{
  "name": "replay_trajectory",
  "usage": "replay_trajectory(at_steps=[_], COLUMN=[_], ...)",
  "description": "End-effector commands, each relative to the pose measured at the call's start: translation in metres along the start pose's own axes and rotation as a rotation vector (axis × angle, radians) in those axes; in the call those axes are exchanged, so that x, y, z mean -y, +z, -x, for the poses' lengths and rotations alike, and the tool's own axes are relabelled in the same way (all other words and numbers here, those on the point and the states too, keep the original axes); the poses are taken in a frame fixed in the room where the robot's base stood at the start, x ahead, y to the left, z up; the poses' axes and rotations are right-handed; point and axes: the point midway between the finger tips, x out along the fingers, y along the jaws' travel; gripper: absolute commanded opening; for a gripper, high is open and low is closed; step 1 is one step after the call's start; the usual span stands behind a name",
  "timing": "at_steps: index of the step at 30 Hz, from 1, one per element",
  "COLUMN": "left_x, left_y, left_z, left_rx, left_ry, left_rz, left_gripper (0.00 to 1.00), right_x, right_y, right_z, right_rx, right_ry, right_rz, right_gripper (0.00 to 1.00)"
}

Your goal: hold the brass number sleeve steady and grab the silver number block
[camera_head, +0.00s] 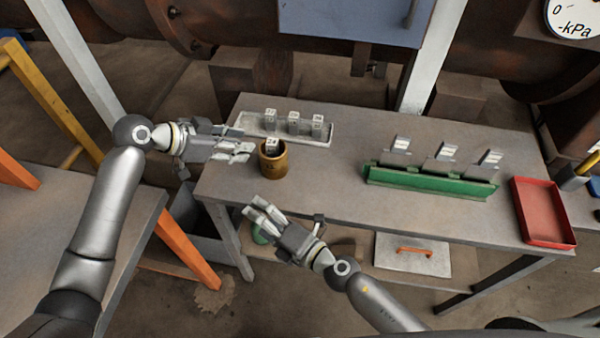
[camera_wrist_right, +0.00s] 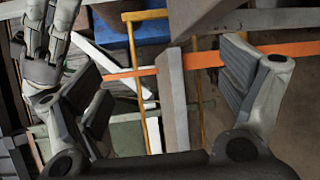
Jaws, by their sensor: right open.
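The brass number sleeve (camera_head: 273,166) stands upright near the front left of the table. A silver number block (camera_head: 271,145) sits inside it, its top showing above the rim and its lower part hidden. My left gripper (camera_head: 243,145) is open, just left of the sleeve, with its fingers pointing at it; a small gap seems to remain. It also shows at the upper left of the right wrist view (camera_wrist_right: 45,45). My right gripper (camera_head: 252,210) is open and empty, in front of the table's near edge and below the sleeve in the picture. Its spread fingers show in the right wrist view (camera_wrist_right: 165,70).
A pale tray (camera_head: 255,126) with three silver blocks lies behind the sleeve. A green rack (camera_head: 430,184) holding three grey pieces stands at the right, beside a red tray (camera_head: 545,212). The middle of the table is clear. A blue panel (camera_head: 355,18) hangs behind it.

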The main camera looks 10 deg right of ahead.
Motion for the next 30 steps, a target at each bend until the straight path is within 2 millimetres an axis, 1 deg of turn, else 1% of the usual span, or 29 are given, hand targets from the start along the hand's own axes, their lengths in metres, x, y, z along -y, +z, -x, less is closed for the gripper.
replay_trajectory(at_steps=[1, 9, 13, 15, 16, 19, 21, 24, 27, 30], left_x=[0.0, 0.0, 0.0, 0.0, 0.0, 0.0, 0.0, 0.0, 0.0, 0.0], left_y=[0.0, 0.0, 0.0, 0.0, 0.0, 0.0, 0.0, 0.0, 0.0, 0.0], left_z=[0.0, 0.0, 0.0, 0.0, 0.0, 0.0, 0.0, 0.0, 0.0, 0.0], left_rx=[0.0, 0.0, 0.0, 0.0, 0.0, 0.0, 0.0, 0.0, 0.0, 0.0], left_ry=[0.0, 0.0, 0.0, 0.0, 0.0, 0.0, 0.0, 0.0, 0.0, 0.0], left_rz=[0.0, 0.0, 0.0, 0.0, 0.0, 0.0, 0.0, 0.0, 0.0, 0.0], left_gripper=[0.36, 0.36, 0.36, 0.36, 0.36, 0.36, 0.36, 0.36, 0.36, 0.36], right_x=[-0.01, -0.053, -0.066, -0.063, -0.058, -0.031, -0.017, -0.005, 0.0, 0.003], right_y=[0.011, 0.065, 0.092, 0.106, 0.111, 0.129, 0.137, 0.142, 0.144, 0.145], right_z=[-0.003, -0.013, -0.015, -0.014, -0.013, -0.006, -0.002, 0.001, -0.002, -0.012], right_rx=[0.001, 0.036, 0.051, 0.038, 0.023, -0.047, -0.088, -0.121, -0.131, -0.132], right_ry=[0.01, 0.017, -0.014, -0.053, -0.078, -0.176, -0.222, -0.259, -0.271, -0.272], right_rz=[0.114, 0.719, 0.996, 1.129, 1.182, 1.318, 1.362, 1.39, 1.4, 1.4], right_gripper=[0.92, 0.92, 0.92, 0.92, 0.92, 0.92, 0.92, 0.92, 0.92, 0.92])
